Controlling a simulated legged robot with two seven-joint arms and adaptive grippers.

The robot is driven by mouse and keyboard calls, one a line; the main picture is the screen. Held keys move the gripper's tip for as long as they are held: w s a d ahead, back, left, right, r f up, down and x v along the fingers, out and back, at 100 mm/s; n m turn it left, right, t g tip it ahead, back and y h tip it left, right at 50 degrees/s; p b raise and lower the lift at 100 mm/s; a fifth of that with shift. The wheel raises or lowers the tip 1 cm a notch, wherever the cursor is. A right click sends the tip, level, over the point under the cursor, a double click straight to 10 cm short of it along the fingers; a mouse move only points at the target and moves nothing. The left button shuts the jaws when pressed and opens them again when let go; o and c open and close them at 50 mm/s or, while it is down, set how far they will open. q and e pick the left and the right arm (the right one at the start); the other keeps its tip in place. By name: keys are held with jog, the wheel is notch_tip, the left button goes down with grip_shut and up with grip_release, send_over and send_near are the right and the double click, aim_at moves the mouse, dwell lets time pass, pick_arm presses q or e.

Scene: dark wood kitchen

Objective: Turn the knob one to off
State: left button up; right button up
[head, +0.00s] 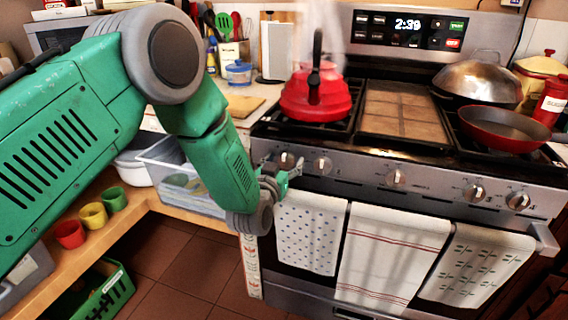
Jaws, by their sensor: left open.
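A steel stove (360,184) fills the right half of the head view. Its front panel carries a row of silver knobs. The leftmost knob (286,160) sits right by my left gripper (287,176). Another knob (321,165) is just to its right, then one near the middle (396,177) and two at the right. My left arm comes in from the left and its gripper is open at the leftmost knob; I cannot tell whether the fingers touch it. A red kettle (316,95) stands on the left burner with steam above it. My right gripper is not in view.
Three towels hang on the oven handle (545,240) below the knobs. A red pan (503,128) and a domed wok lid (478,80) stand on the right burners. Cups (93,215) and a clear bin (180,175) are on the wooden shelf at left.

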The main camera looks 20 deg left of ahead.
pick_arm(q)
jog(key=s, duration=1.2)
jog(key=shift+a, duration=0.2)
jog(key=shift+f, duration=0.1)
